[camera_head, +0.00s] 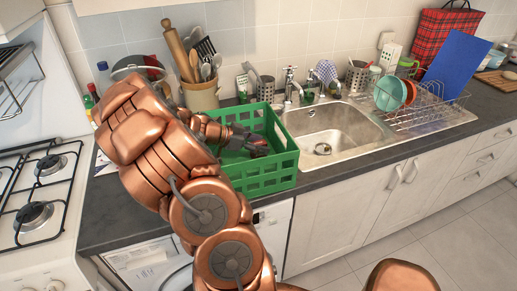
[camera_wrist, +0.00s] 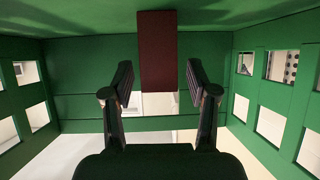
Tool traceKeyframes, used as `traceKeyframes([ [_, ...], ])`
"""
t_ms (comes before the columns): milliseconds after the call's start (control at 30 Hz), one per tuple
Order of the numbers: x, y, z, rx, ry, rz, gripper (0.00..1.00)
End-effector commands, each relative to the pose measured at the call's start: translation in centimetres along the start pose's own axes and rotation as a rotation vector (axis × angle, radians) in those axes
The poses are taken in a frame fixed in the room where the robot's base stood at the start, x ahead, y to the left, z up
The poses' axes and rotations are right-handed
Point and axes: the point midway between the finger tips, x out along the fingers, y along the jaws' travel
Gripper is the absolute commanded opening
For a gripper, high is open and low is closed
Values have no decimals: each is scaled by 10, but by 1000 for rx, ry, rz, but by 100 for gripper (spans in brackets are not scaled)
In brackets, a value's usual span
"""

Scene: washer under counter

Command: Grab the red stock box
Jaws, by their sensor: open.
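A dark red box (camera_wrist: 158,45), plain and upright-looking in the picture, is inside the green crate (camera_wrist: 75,75) in the wrist view. My gripper (camera_wrist: 159,82) is open, one finger on each side of the box's lower end in that view. Gaps show between the box and both fingers. I cannot tell how deep the box lies between them. In the head view my gripper (camera_head: 258,146) reaches into the green crate (camera_head: 264,180) on the counter. The box cannot be made out clearly there beside the dark gripper.
The crate's slotted walls surround my gripper. The sink (camera_head: 335,130) is right of the crate. A utensil pot (camera_head: 200,96) stands behind it, and the gas hob (camera_head: 40,190) is at the left. A tartan bag (camera_head: 443,42) stands at the back right.

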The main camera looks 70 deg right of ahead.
Motion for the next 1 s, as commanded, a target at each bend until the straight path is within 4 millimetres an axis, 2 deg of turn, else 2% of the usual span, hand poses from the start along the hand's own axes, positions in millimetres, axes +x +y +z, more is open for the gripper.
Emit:
traceKeyframes([
  [67, 0, 0, 0, 0, 0, 0, 54],
  [600, 0, 0, 0, 0, 0, 0, 0],
  [1000, -3, 0, -4, 2, 0, -1, 0],
])
